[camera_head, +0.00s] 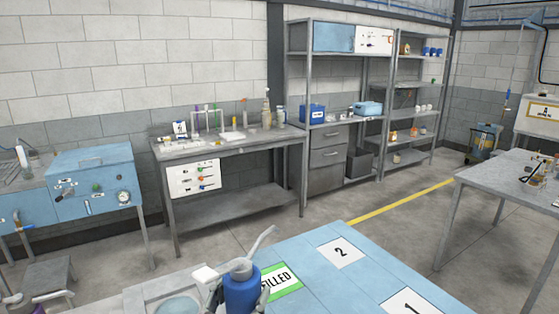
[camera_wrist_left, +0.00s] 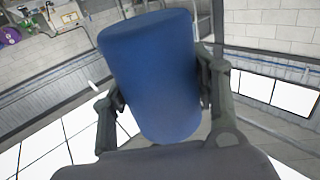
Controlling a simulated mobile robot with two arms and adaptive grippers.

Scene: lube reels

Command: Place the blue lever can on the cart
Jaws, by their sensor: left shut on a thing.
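The blue lever can (camera_head: 241,292) is at the bottom middle of the head view, with a grey lever sticking up to the right. My left gripper (camera_head: 236,297) is shut on it. In the left wrist view, the can (camera_wrist_left: 155,75) stands tilted between the two dark fingers of the gripper (camera_wrist_left: 163,95), one on each side. A light-blue top (camera_head: 318,272) with placards lies right behind and beside the can; I cannot tell whether it is the cart's. I cannot tell whether the can touches it. My right gripper is not in view.
The top bears a green FILLED placard (camera_head: 281,280), a 2 placard (camera_head: 341,253) and a 1 placard (camera_head: 409,303); it looks clear around them. A grey workbench (camera_head: 230,146), shelves (camera_head: 412,85) and another table (camera_head: 500,180) stand farther back.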

